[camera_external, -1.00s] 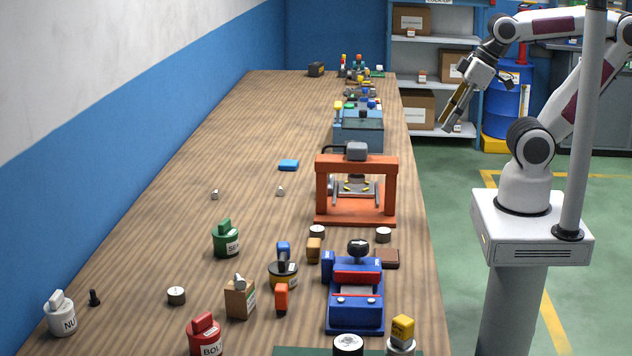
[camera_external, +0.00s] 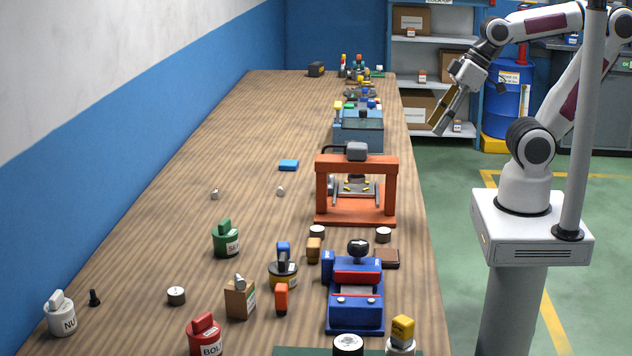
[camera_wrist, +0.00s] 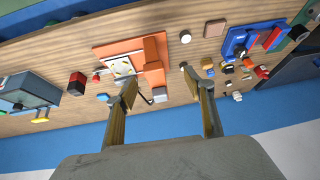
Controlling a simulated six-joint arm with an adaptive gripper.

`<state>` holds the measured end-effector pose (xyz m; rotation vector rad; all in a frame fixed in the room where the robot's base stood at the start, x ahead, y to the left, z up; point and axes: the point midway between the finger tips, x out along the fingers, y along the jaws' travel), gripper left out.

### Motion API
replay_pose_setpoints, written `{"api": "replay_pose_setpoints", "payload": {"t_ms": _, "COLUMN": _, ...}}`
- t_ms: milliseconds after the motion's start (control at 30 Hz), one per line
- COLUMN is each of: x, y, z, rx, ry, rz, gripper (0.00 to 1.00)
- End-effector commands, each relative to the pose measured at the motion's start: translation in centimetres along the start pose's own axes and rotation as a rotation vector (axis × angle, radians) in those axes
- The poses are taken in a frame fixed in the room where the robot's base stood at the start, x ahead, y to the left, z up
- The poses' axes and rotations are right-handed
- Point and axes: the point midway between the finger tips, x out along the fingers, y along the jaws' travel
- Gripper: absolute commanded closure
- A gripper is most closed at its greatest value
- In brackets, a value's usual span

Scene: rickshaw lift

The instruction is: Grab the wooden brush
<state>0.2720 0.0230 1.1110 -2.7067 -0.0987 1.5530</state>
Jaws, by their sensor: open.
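A dark brown block (camera_external: 387,258) lies on the wooden bench behind the blue machine and may be the wooden brush, though I cannot make out bristles. A brown block in the same place by the blue machine also shows in the wrist view (camera_wrist: 215,28). My gripper (camera_external: 440,126) is open and empty, high beside the bench's right edge and well away from the brown block. In the wrist view my two fingers (camera_wrist: 159,83) stand apart, with nothing held between them.
An orange frame press (camera_external: 356,213) stands on the bench beyond the blue machine (camera_external: 355,312). Several pots, including a green one (camera_external: 226,240) and a red one (camera_external: 205,337), stand nearer the front. The bench's left middle is mostly clear.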

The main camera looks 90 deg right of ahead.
Motion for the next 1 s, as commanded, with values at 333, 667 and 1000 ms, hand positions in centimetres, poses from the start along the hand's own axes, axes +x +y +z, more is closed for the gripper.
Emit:
{"api": "replay_pose_setpoints", "payload": {"t_ms": 333, "x": 4.6, "y": -5.8, "z": -5.1, "rx": -0.011, "ry": 0.082, "rz": -0.136, "gripper": 0.47}}
{"api": "replay_pose_setpoints", "payload": {"t_ms": 667, "x": 9.1, "y": -10.9, "z": -8.6, "rx": 0.016, "ry": 0.160, "rz": -0.216, "gripper": 0.47}}
{"api": "replay_pose_setpoints", "payload": {"t_ms": 1000, "x": 13.8, "y": -15.1, "z": -10.6, "rx": 0.053, "ry": 0.235, "rz": -0.233, "gripper": 0.47}}
